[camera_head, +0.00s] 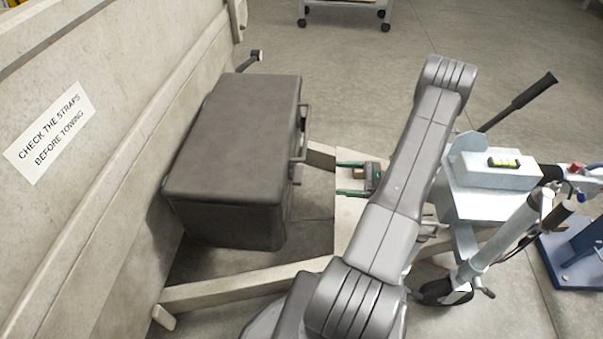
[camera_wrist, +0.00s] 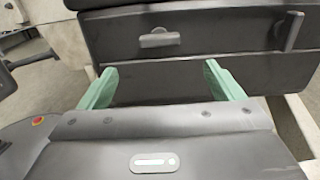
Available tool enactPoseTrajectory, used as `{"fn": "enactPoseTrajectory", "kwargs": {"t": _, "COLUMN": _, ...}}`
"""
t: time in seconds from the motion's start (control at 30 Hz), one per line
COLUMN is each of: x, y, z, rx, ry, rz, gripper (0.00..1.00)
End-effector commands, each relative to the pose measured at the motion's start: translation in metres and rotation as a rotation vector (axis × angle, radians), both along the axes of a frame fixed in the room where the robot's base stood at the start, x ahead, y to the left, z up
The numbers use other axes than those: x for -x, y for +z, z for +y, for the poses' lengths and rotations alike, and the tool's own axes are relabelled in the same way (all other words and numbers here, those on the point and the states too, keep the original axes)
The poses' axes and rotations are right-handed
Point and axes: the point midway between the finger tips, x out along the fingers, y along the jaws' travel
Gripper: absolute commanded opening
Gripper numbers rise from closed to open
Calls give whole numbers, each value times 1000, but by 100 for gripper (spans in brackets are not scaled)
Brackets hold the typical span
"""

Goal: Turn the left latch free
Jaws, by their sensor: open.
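A dark grey box (camera_head: 238,140) stands on the trailer frame, its lid shut. In the wrist view its front face (camera_wrist: 200,65) fills the top. The left latch (camera_wrist: 160,40) is a small grey piece lying roughly level on that face. It shows small at the box's near front in the head view (camera_head: 297,174). My gripper (camera_head: 340,178) is open and empty, with two green fingers spread. In the wrist view my gripper (camera_wrist: 160,70) points at the face, with the latch beyond and between the fingertips. The fingers look apart from the latch; the exact gap is unclear.
Pale frame beams (camera_head: 240,286) run beside the box. A jack and coupling (camera_head: 490,190) stand right of my arm. A sign (camera_head: 50,133) marks the trailer wall.

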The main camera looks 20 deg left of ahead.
Motion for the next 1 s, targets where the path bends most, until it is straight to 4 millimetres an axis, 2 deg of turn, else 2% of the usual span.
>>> {"fn": "enactPoseTrajectory", "kwargs": {"t": 0.3, "x": 18, "y": -1, "z": 65, "rx": 1, "ry": 6, "rz": 0, "gripper": 87}}
{"fn": "enactPoseTrajectory", "kwargs": {"t": 0.5, "x": 27, "y": 0, "z": 99, "rx": 1, "ry": 5, "rz": -2, "gripper": 87}}
{"fn": "enactPoseTrajectory", "kwargs": {"t": 0.7, "x": 31, "y": 0, "z": 116, "rx": 1, "ry": 2, "rz": -2, "gripper": 87}}
{"fn": "enactPoseTrajectory", "kwargs": {"t": 1.0, "x": 31, "y": 0, "z": 119, "rx": 1, "ry": 0, "rz": -2, "gripper": 87}}
